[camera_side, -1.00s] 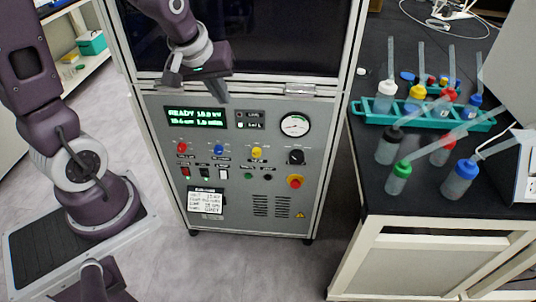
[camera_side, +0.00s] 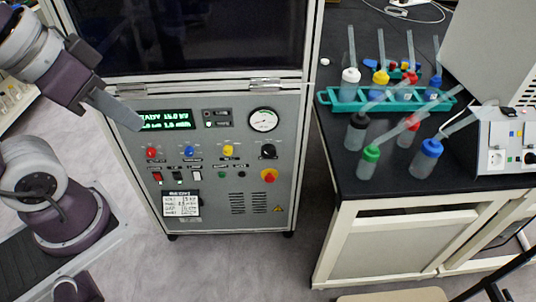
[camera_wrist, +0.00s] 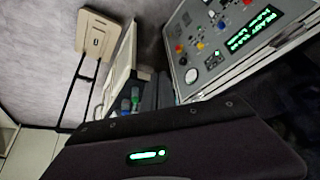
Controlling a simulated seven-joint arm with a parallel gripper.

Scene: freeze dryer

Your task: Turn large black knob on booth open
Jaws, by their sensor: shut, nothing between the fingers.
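The booth's grey control panel (camera_side: 225,215) faces the side camera. The large black knob (camera_side: 268,151) is on its right part, below the round white gauge (camera_side: 263,120) and above a red-and-yellow button (camera_side: 269,175). My gripper (camera_side: 134,120) is shut and empty at the panel's upper left, overlapping the left end of the green display (camera_side: 170,120) in the side view. It is well left of the knob, and nothing touches the knob. The wrist view shows the panel (camera_wrist: 215,57) tilted at the upper right; the knob is too small there to tell its setting.
Smaller red (camera_side: 151,153), blue (camera_side: 190,152) and yellow (camera_side: 228,151) knobs sit left of the black knob, with switches below. A black-topped bench (camera_side: 345,180) on the right bears several bottles and a teal rack (camera_side: 326,98). The floor before the panel is clear.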

